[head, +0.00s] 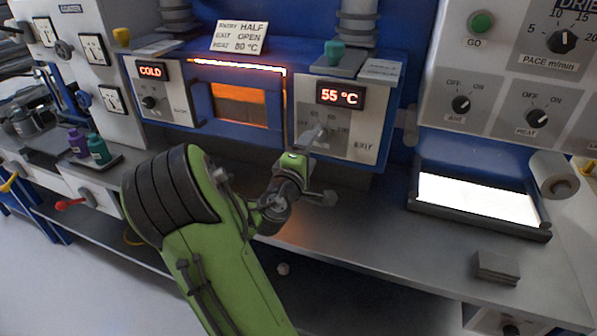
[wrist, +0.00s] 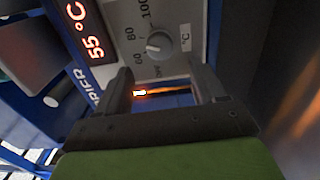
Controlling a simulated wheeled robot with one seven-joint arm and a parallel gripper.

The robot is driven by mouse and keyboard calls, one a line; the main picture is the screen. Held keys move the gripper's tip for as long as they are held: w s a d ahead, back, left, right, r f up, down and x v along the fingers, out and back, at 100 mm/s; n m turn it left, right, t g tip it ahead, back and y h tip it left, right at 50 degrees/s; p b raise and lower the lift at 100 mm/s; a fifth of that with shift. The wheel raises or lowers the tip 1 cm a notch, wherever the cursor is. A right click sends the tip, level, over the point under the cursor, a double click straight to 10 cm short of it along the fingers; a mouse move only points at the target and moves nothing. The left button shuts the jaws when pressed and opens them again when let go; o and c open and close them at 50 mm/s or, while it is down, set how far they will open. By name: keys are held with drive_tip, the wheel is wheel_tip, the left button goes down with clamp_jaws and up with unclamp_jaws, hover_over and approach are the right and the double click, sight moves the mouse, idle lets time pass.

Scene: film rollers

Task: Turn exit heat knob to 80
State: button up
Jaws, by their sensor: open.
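The exit heat knob (wrist: 157,43) is a small light-grey round knob on a grey panel, with 60, 80 and 100 printed around it and a °C mark beside it. The red display (head: 340,96) above its panel reads 55 °C and also shows in the wrist view (wrist: 91,30). My gripper (head: 312,136) is in front of this panel and hides the knob in the head view. In the wrist view my gripper (wrist: 163,76) is open, its dark fingers spread to either side below the knob. The knob appears beyond the fingertips; I cannot tell the remaining distance.
A sign (head: 238,38) reads entry half, exit open, heat 80 °C. A glowing orange window (head: 239,105) is left of the panel. A left display (head: 151,71) reads COLD. A teal handle (head: 334,50) stands above the panel. A lit white tray (head: 478,198) lies right on the grey counter.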

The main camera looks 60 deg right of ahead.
drive_tip(key=s+a+b, duration=0.1)
drive_tip(key=a+b, duration=0.4)
drive_tip(key=a, duration=0.3)
drive_tip(key=shift+s+a, duration=0.15)
drive_tip(key=shift+s, duration=0.05)
